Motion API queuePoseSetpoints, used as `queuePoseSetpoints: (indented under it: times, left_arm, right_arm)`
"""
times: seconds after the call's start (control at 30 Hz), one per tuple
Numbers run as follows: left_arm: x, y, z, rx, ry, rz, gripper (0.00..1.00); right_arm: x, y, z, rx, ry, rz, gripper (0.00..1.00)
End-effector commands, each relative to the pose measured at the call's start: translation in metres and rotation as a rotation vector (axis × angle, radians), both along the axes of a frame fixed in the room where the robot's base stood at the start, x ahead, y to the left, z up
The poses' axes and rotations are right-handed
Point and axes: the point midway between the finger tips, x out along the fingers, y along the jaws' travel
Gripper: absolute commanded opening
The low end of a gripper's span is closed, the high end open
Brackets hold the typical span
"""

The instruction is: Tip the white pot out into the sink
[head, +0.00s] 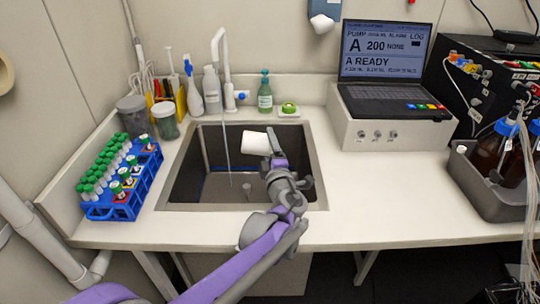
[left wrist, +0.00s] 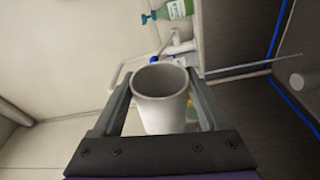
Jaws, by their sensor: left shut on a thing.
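In the left wrist view the pot (left wrist: 160,112) sits between the two fingers of the gripper (left wrist: 163,100). Its open mouth shows a grey inside, and I see nothing pouring from it. The bottom of the pot is partly hidden behind the gripper. My right gripper is not in view.
A white tap (head: 222,60) stands behind the sink, with a thin pale stream below its spout. A green bottle (head: 265,95) stands at the back. A blue tube rack (head: 122,185) is left; a laptop (head: 385,65) is right.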

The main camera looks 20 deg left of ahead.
Motion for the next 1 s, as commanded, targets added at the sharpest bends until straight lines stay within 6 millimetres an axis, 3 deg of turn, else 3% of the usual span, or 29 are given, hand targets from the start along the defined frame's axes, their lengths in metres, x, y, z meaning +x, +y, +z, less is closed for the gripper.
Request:
queuePoseSetpoints:
  times: [0.63,1.0]
  left_arm:
    - [-0.002,0.005,0.020,-0.170,-0.050,0.000,0.25]
    - [-0.003,0.012,0.026,-0.393,-0.114,0.001,0.25]
  right_arm:
    - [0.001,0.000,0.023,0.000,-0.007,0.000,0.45]
    - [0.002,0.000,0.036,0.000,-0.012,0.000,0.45]
